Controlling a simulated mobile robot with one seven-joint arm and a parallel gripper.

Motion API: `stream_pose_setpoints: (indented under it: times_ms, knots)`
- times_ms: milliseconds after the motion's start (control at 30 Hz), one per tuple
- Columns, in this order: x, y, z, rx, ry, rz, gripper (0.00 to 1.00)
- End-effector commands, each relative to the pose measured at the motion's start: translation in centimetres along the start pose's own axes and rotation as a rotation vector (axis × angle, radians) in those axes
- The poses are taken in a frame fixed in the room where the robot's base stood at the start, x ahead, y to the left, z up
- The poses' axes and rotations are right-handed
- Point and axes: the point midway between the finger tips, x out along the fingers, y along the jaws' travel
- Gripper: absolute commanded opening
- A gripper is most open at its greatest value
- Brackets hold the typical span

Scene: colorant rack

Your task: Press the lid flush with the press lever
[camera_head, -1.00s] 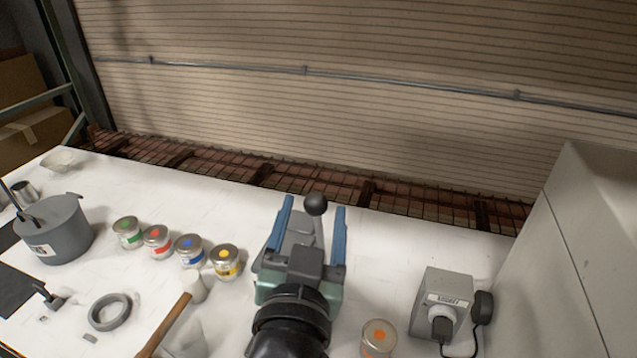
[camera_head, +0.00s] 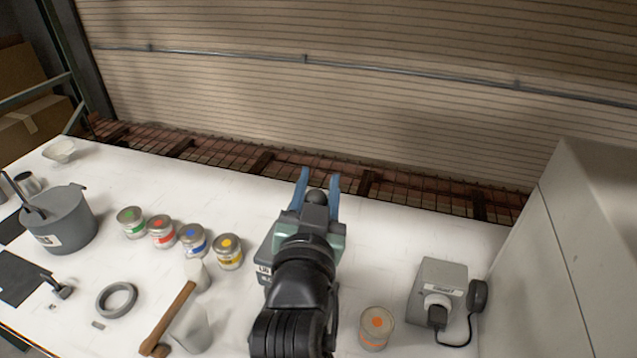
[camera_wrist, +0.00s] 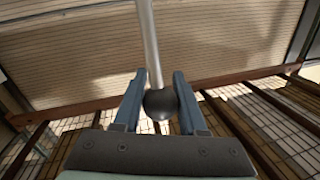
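The press lever shows as a metal rod (camera_wrist: 150,45) ending in a black ball knob (camera_wrist: 160,104) in the wrist view. The knob (camera_head: 316,197) also shows in the head view. My gripper (camera_head: 318,182) has its two blue fingers closed in on both sides of the knob, seemingly touching it. The fingers (camera_wrist: 159,80) also flank the knob in the wrist view. The grey press body (camera_head: 264,270), with a partly visible label, is mostly hidden behind my gripper and arm. I cannot see the lid or any can in the press.
Left are several colour-dotted cans (camera_head: 193,240), a mallet (camera_head: 175,315), a grey ring (camera_head: 116,300) and a grey pot (camera_head: 66,225). A tall pale cabinet (camera_head: 590,230) bounds the right.

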Motion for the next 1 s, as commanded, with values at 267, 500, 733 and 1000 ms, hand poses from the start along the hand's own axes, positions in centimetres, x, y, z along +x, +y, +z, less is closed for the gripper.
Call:
stream_pose_setpoints:
  times_ms: [267, 500, 733, 1000]
  knots:
    - [-0.02, -0.01, 0.01, 0.000, 0.000, 0.000, 0.00]
    - [-0.03, -0.01, 0.01, 0.000, -0.001, 0.000, 0.00]
    - [-0.02, -0.01, 0.02, 0.000, -0.001, 0.000, 0.00]
    - [-0.02, -0.01, 0.01, 0.000, -0.001, 0.000, 0.00]
